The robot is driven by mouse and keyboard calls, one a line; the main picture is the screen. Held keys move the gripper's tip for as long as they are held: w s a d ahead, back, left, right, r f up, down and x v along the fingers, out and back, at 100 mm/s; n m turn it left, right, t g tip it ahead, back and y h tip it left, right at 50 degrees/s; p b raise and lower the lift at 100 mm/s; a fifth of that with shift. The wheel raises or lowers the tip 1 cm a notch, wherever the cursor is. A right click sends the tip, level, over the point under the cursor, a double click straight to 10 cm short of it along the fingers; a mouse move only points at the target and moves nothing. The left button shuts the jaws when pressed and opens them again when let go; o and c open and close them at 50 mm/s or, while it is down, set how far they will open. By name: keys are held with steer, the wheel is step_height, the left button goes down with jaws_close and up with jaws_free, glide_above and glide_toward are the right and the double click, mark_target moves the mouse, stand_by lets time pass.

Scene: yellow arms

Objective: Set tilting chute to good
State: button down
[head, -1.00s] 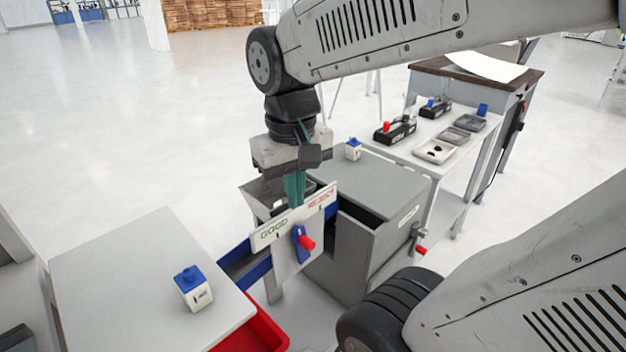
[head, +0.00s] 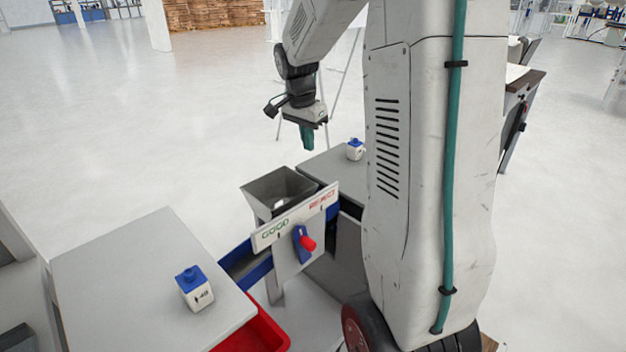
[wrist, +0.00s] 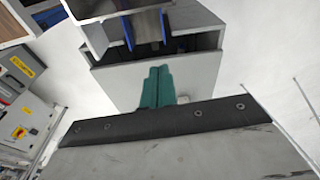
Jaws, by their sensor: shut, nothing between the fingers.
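The tilting chute is a blue channel (head: 243,265) behind a white sign plate marked GOOD on the left (head: 273,231) and REJECT on the right (head: 322,199). A blue lever (head: 300,238) with a red knob (head: 308,243) sits on the plate's front, below the gap between the two words. Which word it points to I cannot tell. A grey hopper (head: 268,190) stands behind the plate. My gripper (head: 307,146) is up behind and above the hopper, apart from the lever. Its green fingers (wrist: 158,86) are together and empty in the wrist view.
Another blue-capped bottle (head: 355,149) stands on the grey box behind. My arm hides much of the right side.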

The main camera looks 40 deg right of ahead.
steer(key=shift+w+d+f+m, duration=0.1)
steer(key=shift+w+d+m, duration=0.3)
steer(key=shift+d, duration=0.05)
steer(key=f, duration=0.4)
steer(key=d+f, duration=0.1)
steer(key=f, duration=0.4)
steer(key=d+f, duration=0.1)
steer(key=f, duration=0.4)
